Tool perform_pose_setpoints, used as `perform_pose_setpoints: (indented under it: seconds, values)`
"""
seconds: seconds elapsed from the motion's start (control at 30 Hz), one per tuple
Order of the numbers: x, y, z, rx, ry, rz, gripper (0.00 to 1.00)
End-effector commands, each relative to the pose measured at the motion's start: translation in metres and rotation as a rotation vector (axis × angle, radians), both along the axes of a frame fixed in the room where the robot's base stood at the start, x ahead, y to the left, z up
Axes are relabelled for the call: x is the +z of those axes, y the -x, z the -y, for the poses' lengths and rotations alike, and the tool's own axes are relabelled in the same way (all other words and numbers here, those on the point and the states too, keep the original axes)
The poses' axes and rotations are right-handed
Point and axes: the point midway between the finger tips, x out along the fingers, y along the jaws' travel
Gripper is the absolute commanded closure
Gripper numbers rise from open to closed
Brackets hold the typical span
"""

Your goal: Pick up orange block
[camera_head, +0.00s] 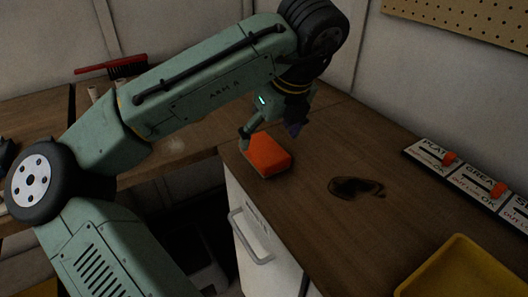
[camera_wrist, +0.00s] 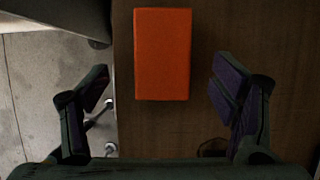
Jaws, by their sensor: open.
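An orange block (camera_head: 265,156) lies on the brown wooden countertop near its front edge. In the wrist view the orange block (camera_wrist: 162,54) is a plain upright rectangle at the top middle, ahead of the fingertips and between their lines. My gripper (camera_head: 270,137) hangs over the block with its fingers apart. In the wrist view my gripper (camera_wrist: 160,90) is open and empty, one finger on each side. In the head view my wrist hides part of the gripper. I cannot tell the exact height of the fingertips above the block.
A dark stain (camera_head: 356,188) marks the countertop (camera_head: 310,215) right of the block. A yellow tray (camera_head: 460,275) sits at lower right, and a labelled panel with red switches (camera_head: 470,180) lies along the wall. A red brush (camera_head: 120,67) is at back left. A white cabinet (camera_head: 255,240) with a handle stands below.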

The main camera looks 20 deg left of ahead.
Motion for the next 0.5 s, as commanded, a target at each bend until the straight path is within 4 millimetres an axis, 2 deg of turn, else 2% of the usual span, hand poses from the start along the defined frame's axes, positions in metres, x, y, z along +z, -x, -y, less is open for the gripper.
perform_pose_setpoints:
  seconds: [0.17, 0.4, 0.5]
  values:
    - [-0.011, -0.003, -0.003, 0.0, 0.0, 0.0, 0.2]
    - [-0.044, -0.011, -0.012, 0.001, 0.001, 0.001, 0.2]
    - [-0.053, -0.013, -0.014, 0.0, 0.001, 0.002, 0.2]
